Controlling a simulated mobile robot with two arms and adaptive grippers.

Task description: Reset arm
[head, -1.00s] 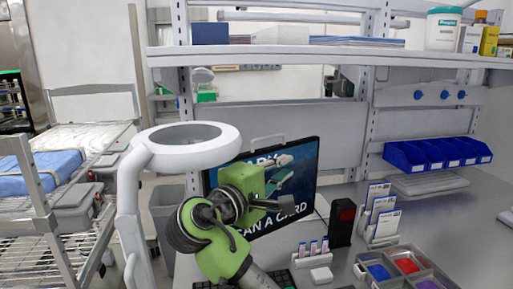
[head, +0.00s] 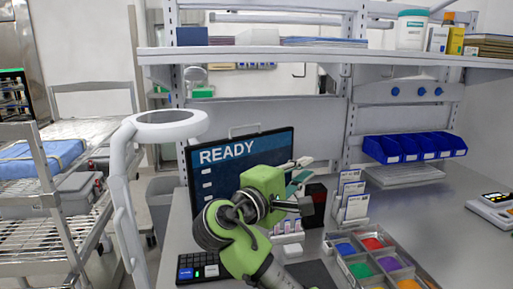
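My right gripper (head: 300,184) is at the end of the green arm, in front of the monitor's right edge in the head view. Its two fingers are spread apart and point to the right. A small teal patch shows between them; I cannot tell if it is part of the gripper or a separate piece. My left gripper is not in view. The monitor (head: 225,170) reads "READY", with its lower right part hidden behind my green arm.
A black box (head: 316,204) and card holders (head: 351,200) stand just right of the gripper. A tray of coloured compartments (head: 386,262) lies in front. Blue bins (head: 415,147) are at the back right. A keyboard (head: 199,270) is at front left. The right bench top is mostly clear.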

